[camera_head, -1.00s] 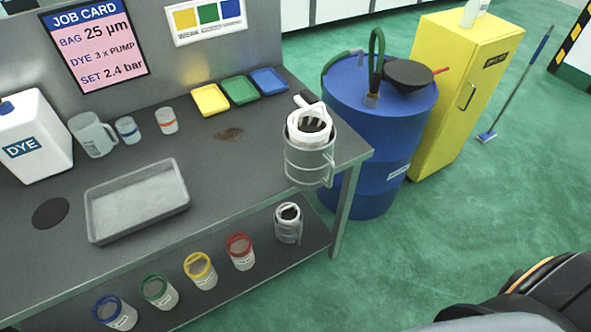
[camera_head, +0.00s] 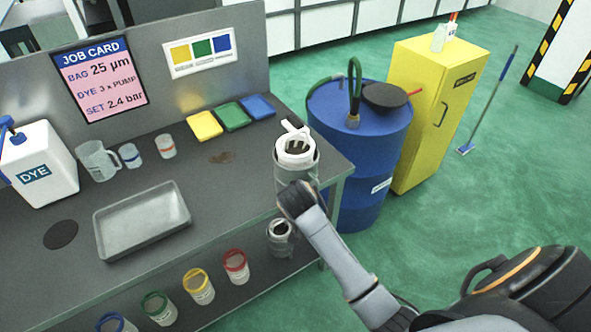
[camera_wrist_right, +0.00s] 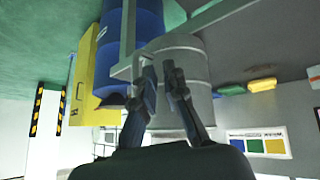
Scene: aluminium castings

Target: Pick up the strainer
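A grey metal canister (camera_head: 283,176) stands at the right end of the bench top. A white basket-like insert with a handle (camera_head: 297,148), seemingly the strainer, sits in its top with dark inside. My right gripper (camera_head: 290,190) is at the canister's near side, below its rim; the wrist hides the fingers in the head view. In the right wrist view the fingers (camera_wrist_right: 160,72) are apart in front of the grey canister (camera_wrist_right: 190,62), with nothing clearly between them. Contact cannot be told. My left gripper is not in view.
A similar small canister (camera_head: 280,238) and several colour-ringed cups stand on the lower shelf. A grey tray (camera_head: 143,240), a dye container (camera_head: 40,165) and a jug (camera_head: 97,160) are on the bench. A blue drum (camera_head: 360,150) stands just right of the bench end.

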